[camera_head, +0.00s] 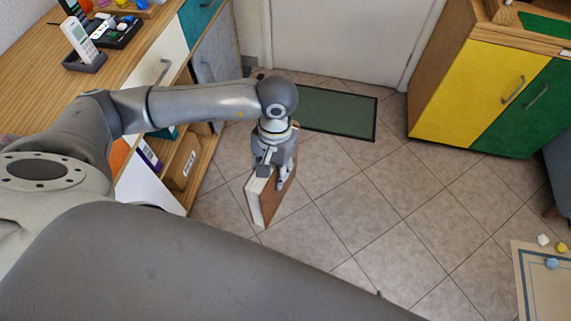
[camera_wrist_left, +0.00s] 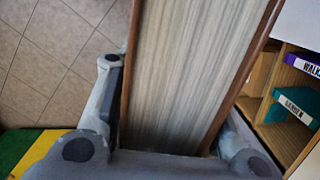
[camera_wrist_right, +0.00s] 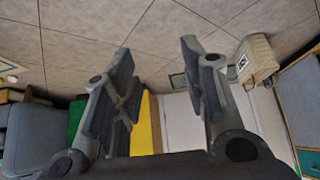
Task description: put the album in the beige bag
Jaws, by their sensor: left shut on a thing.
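The album (camera_head: 256,203) is a thick book with a brown cover and pale page edges. In the head view it hangs upright below my left gripper (camera_head: 272,172), above the tiled floor. My left gripper is shut on it. In the left wrist view the album (camera_wrist_left: 190,70) fills the space between the fingers, its striped page edge facing the camera and brown cover boards on both sides. My right gripper (camera_wrist_right: 155,55) shows only in the right wrist view, open with nothing between its fingers.
A wooden desk (camera_head: 95,85) with phones stands at left, with open shelves (camera_head: 185,160) of binders beneath. A green mat (camera_head: 335,112) lies before the white door (camera_head: 340,40). A yellow and green cabinet (camera_head: 470,95) stands at right. The middle floor (camera_head: 370,210) is clear.

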